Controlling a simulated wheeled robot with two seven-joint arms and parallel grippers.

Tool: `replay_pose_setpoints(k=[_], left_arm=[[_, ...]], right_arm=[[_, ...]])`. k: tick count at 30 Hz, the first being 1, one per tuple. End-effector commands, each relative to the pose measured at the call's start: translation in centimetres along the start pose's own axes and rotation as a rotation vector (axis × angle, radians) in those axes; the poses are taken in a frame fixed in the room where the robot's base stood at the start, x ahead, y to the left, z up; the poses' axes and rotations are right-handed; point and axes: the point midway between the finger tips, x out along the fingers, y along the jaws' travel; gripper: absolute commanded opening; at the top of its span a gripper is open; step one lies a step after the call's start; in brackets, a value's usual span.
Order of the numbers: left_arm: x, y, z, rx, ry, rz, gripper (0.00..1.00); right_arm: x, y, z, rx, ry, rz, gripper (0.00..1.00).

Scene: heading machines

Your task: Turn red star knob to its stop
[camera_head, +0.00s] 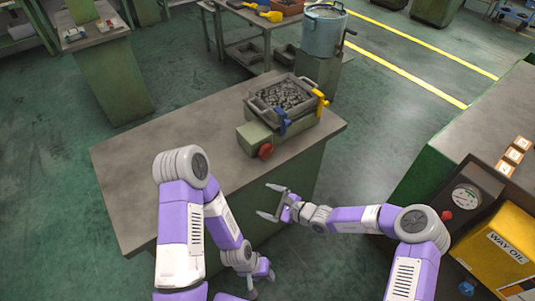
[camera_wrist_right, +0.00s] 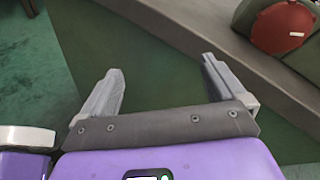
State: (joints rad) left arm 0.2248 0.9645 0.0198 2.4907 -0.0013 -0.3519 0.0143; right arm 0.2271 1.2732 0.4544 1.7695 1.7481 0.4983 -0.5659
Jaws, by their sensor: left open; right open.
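The red star knob (camera_head: 265,151) sits on the front of a green machine (camera_head: 255,134) on the grey-topped bench.
A tray (camera_head: 262,107) of dark small parts sits on the machine, with blue (camera_head: 283,121) and yellow (camera_head: 320,98) clamps beside it. The bench top (camera_head: 135,150) is clear on the left. A yellow way oil box (camera_head: 500,245) and a gauge (camera_head: 466,197) stand at right.

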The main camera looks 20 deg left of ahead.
Motion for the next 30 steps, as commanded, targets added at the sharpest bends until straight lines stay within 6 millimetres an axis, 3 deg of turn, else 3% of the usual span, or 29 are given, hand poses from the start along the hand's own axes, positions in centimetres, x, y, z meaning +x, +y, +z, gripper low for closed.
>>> replay_pose_setpoints(k=[3,6,9,14,24,30], left_arm=[[0.3,-0.1,0.0,0.0,0.0,0.0,0.43],[0.4,-0.2,0.0,0.0,0.0,0.0,0.43],[0.5,-0.2,0.0,0.0,0.0,0.0,0.43],[0.7,-0.3,0.0,0.0,0.0,0.0,0.43],[2.0,-0.8,-0.1,0.0,0.0,0.0,0.43],[2.5,-0.9,-0.1,0.0,0.0,0.0,0.43]], right_arm=[[1.0,-6.1,0.6,0.102,-0.057,-0.219,0.97],[1.0,-9.8,0.6,0.161,-0.082,-0.357,0.97],[0.7,-12.1,0.5,0.2,-0.094,-0.444,0.97],[1.1,-13.5,0.4,0.22,-0.099,-0.489,0.97],[5.2,-15.5,0.5,0.218,-0.098,-0.486,0.97],[6.7,-16.4,0.6,0.218,-0.098,-0.486,0.97]])
